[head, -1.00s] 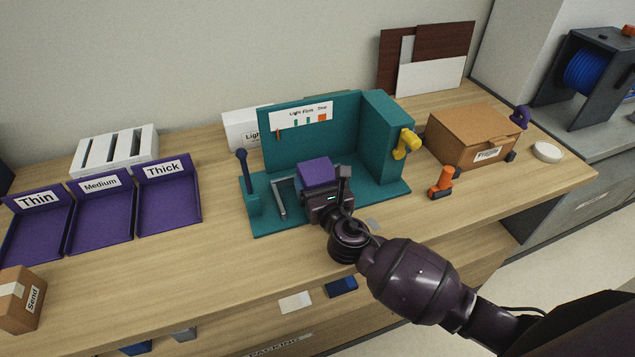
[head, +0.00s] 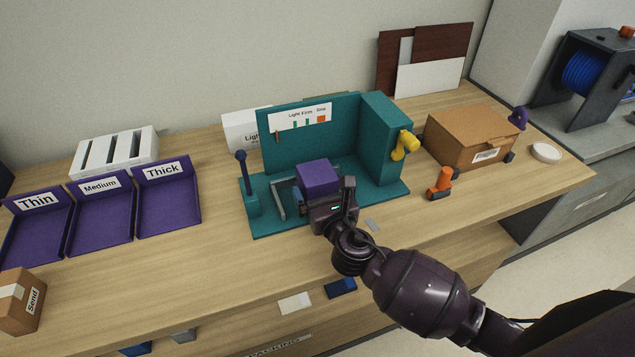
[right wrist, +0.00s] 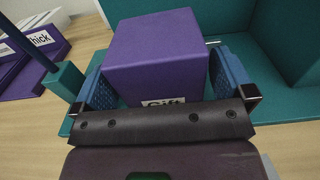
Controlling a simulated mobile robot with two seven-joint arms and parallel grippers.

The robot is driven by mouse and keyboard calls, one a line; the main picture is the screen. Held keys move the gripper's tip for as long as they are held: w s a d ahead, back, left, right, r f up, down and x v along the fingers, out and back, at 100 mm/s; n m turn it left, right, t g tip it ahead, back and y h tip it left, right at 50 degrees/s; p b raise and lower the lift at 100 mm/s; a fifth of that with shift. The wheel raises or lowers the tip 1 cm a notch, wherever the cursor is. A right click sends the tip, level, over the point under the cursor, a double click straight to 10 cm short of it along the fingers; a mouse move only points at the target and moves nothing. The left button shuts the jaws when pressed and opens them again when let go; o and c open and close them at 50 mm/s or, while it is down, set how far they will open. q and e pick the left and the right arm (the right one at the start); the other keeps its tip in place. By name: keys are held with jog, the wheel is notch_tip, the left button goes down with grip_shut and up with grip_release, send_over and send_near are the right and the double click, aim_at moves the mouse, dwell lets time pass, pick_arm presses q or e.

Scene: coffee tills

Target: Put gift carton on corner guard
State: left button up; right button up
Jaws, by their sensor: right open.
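The gift carton (head: 318,176) is a purple box standing on the base of the teal fixture (head: 380,193). In the right wrist view the carton (right wrist: 157,55) shows a white "Gift" label, partly hidden by my gripper's dark front edge. My right gripper (head: 323,194) is open, its blue-padded fingers on either side of the carton; I cannot tell whether they touch it. A grey angled bar (head: 277,203) lies on the fixture left of the carton; I cannot tell whether it is the corner guard. My left gripper is out of view.
The teal back wall (head: 310,145) and side block (head: 383,125) rise behind and right of the carton. A dark post (head: 242,170) stands left. Purple trays (head: 170,205) are farther left. An orange tool (head: 440,183) and brown box (head: 473,135) stand right.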

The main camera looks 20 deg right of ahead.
jog(key=s, duration=0.9)
jog(key=shift+s+d, duration=0.15)
jog(key=shift+s, duration=0.1)
jog(key=shift+s, duration=0.1)
